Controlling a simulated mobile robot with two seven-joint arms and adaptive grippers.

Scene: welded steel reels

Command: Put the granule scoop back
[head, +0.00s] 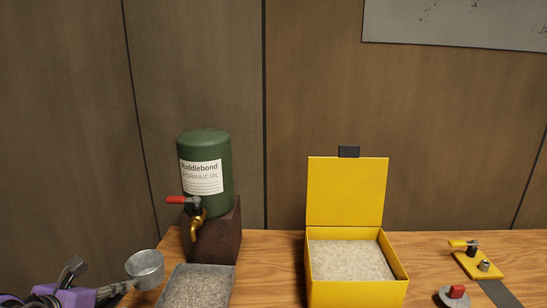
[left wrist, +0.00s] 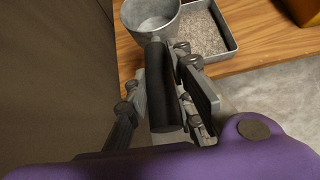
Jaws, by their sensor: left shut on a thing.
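The granule scoop has a grey metal cup (head: 146,268) and a dark handle (left wrist: 159,85). My left gripper (head: 97,291) is shut on the handle at the lower left of the head view; in the left wrist view the handle lies between the fingers (left wrist: 165,95). The cup is at the table's left edge, beside the grey tray; I cannot tell whether it touches the table. A yellow box (head: 357,293) with its lid (head: 346,192) standing open holds pale granules (head: 350,261). My right gripper is not in view.
A grey tray (head: 231,290) of granules sits right of the cup. Behind it, a green oil drum (head: 222,160) with a brass tap (head: 196,226) stands on a dark block (head: 222,238). A yellow clamp (head: 470,262) and a red-topped grey part (head: 455,296) lie at right.

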